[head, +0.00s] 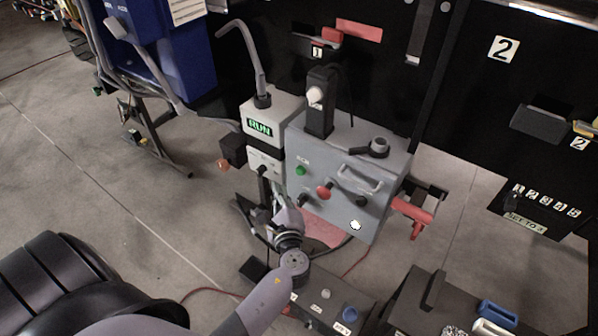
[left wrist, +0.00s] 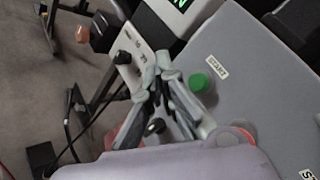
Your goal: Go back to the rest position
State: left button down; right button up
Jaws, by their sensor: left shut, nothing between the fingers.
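My left gripper (head: 280,198) is shut and empty. It is in front of the grey control box (head: 340,165), near its lower left side and below the white-grey unit with the green RUN display (head: 260,128). In the left wrist view, the shut fingers (left wrist: 163,75) point toward the gap between the white unit (left wrist: 140,55) and the grey box (left wrist: 255,60). The green button (left wrist: 197,82) is just right of the fingers. I cannot tell whether the fingers touch anything. My right gripper is not in view.
The box carries a red knob (head: 324,191), a handle (head: 361,180) and a red lever (head: 411,212) at its right. A low dark box with a blue button (head: 350,314) stands below. A blue machine (head: 165,45) is at upper left. Open floor (head: 110,190) lies left.

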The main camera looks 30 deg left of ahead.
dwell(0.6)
pick_arm(q)
jog(key=s+d+f+n+g+h, duration=0.15)
jog(key=s+f, duration=0.25)
jog(key=f, duration=0.6)
jog(key=s+d+f+n+g+h, duration=0.1)
jog(key=s+d+f+g+h, duration=0.2)
jog(key=f, duration=0.6)
jog(key=s+d+f+n+g+h, duration=0.1)
jog(key=s+f+n+g+h, duration=0.3)
jog(key=f, duration=0.6)
jog(key=s+d+f+n+g+h, duration=0.1)
jog(key=s+f+n, duration=0.2)
jog(key=s, duration=0.7)
jog(key=s+d+f+n+g, duration=0.1)
jog(key=s+f+n, duration=0.2)
jog(key=s+f, duration=0.4)
jog(key=s+d+f+n+g+h, duration=0.1)
jog(key=s+f+n, duration=0.2)
jog(key=s, duration=1.1)
notch_tip(320, 180, down, 3)
jog(key=shift+d+r+h, duration=0.1)
jog(key=shift+d+h, duration=0.1)
jog(key=shift+h, duration=0.15)
